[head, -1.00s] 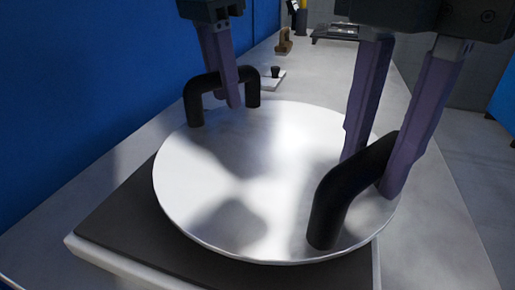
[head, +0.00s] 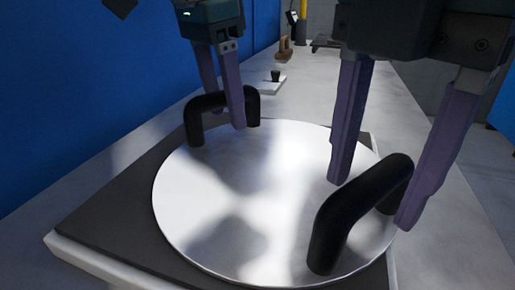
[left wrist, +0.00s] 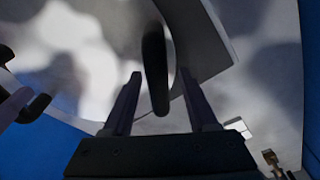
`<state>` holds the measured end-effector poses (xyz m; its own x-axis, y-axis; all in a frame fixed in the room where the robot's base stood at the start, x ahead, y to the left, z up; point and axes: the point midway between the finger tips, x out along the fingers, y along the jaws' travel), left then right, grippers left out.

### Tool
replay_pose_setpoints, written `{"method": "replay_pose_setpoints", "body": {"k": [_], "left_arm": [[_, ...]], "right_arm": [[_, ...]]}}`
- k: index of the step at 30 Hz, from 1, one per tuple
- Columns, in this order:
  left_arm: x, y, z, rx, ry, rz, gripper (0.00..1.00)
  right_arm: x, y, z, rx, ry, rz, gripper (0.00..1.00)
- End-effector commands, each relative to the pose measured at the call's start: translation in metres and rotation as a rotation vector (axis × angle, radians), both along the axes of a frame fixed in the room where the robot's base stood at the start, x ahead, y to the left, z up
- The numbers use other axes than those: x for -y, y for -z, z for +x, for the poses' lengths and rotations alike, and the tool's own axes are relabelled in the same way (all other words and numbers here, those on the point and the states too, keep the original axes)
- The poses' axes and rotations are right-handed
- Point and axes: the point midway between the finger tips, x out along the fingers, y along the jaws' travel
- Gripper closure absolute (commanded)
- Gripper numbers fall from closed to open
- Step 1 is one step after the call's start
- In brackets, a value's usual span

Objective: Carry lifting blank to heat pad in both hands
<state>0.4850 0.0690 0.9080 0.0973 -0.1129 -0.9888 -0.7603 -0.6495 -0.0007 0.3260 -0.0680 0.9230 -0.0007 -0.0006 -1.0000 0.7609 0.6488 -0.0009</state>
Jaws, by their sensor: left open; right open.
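The blank is a shiny white round disc (head: 240,185) with two black arched handles, lying flat on a dark square pad (head: 95,215) with a pale base, which appears to be the heat pad. My left gripper (head: 226,119) is open, its fingers on either side of the far left handle (head: 194,125). In the left wrist view that handle (left wrist: 155,60) runs between the two spread fingers. My right gripper (head: 373,203) is open, its fingers straddling the near right handle (head: 335,225) with visible gaps. Both grippers are empty.
A blue wall (head: 70,90) stands along the left of the grey worktop (head: 395,90). Farther back are a small white plate with a black knob (head: 275,76), a brown object (head: 285,50) and a yellow post (head: 302,30). The worktop right of the disc looks clear.

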Motion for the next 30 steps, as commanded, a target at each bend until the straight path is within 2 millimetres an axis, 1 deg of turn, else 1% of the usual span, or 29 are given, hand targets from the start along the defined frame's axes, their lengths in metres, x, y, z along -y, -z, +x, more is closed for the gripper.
{"method": "replay_pose_setpoints", "body": {"k": [5,8,11,15,18,21,26,30], "left_arm": [[0.000,-0.004,0.000,0.001,0.001,-0.001,0.41],[-0.002,-0.017,-0.001,0.004,0.001,-0.001,0.41],[-0.004,-0.037,-0.002,0.006,0.002,-0.002,0.41],[-0.008,-0.070,-0.006,0.005,0.000,-0.001,0.41],[-0.010,-0.090,-0.008,0.004,-0.001,0.000,0.41],[-0.012,-0.105,-0.010,0.003,0.000,0.000,0.41],[-0.013,-0.117,-0.012,0.002,0.001,0.000,0.41],[-0.013,-0.119,-0.012,0.000,0.001,0.000,0.41]], "right_arm": [[0.000,0.000,0.000,0.000,0.000,0.000,0.42],[0.000,0.000,0.000,0.000,0.000,0.000,0.42],[0.000,0.000,0.000,0.000,0.000,0.000,0.42],[0.000,0.000,0.000,0.000,0.000,0.000,0.42],[0.000,0.000,0.000,0.000,0.000,0.000,0.42],[0.000,0.000,0.000,0.000,0.000,0.000,0.42],[0.000,-0.002,0.000,0.001,0.000,0.000,0.42],[0.000,-0.018,0.002,0.006,0.000,0.000,0.42]]}}
